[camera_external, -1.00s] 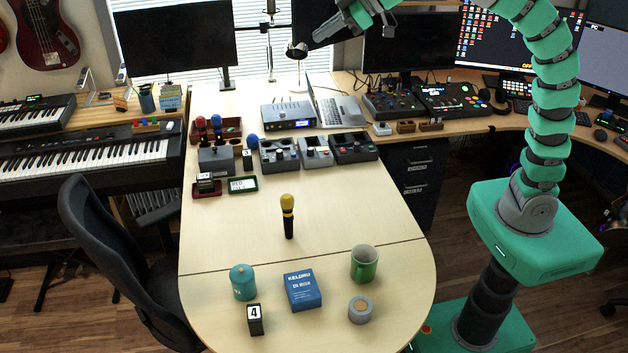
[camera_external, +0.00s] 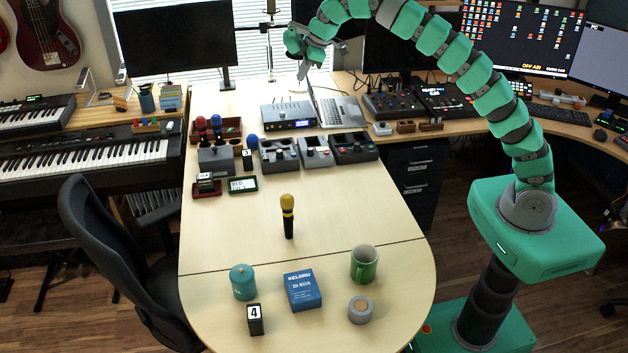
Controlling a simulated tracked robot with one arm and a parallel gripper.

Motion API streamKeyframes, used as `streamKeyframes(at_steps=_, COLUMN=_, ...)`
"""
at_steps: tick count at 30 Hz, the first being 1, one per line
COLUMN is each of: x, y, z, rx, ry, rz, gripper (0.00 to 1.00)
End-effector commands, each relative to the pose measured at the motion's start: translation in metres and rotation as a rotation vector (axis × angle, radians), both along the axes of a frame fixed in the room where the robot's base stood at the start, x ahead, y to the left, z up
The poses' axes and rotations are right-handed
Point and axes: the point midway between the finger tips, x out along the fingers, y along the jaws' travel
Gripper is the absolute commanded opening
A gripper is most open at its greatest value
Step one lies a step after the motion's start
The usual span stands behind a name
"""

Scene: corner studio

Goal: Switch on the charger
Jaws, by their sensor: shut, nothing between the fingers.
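No label I can read marks the charger. A grey dock-like box (camera_external: 216,161) stands at the left of the wooden table, by the red-topped microphones (camera_external: 208,123). To its right stand three grey units with knobs or buttons: a left one (camera_external: 279,166), a middle one (camera_external: 316,161) and a right one (camera_external: 354,157). I cannot tell which of these is the charger, or any switch state. My gripper (camera_external: 303,74) is shut and empty. It points down high above the far part of the table, near the laptop, and appears apart from everything.
A dark interface box (camera_external: 289,124) and an open laptop (camera_external: 338,110) stand behind the units. A yellow-topped microphone (camera_external: 288,216) stands mid-table. Bare tabletop surrounds the microphone.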

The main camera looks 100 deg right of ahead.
Motion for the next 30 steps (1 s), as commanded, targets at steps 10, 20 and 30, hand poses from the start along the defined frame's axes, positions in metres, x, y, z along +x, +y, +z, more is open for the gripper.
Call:
streamKeyframes(at_steps=10, x=-0.044, y=-0.080, z=-0.086, rx=0.084, ry=0.151, rz=-0.004, gripper=0.00)
streamKeyframes(at_steps=20, x=-0.105, y=-0.139, z=-0.166, rx=0.187, ry=0.269, rz=0.006, gripper=0.00)
streamKeyframes(at_steps=30, x=-0.168, y=-0.175, z=-0.233, rx=0.295, ry=0.350, rz=0.023, gripper=0.00)
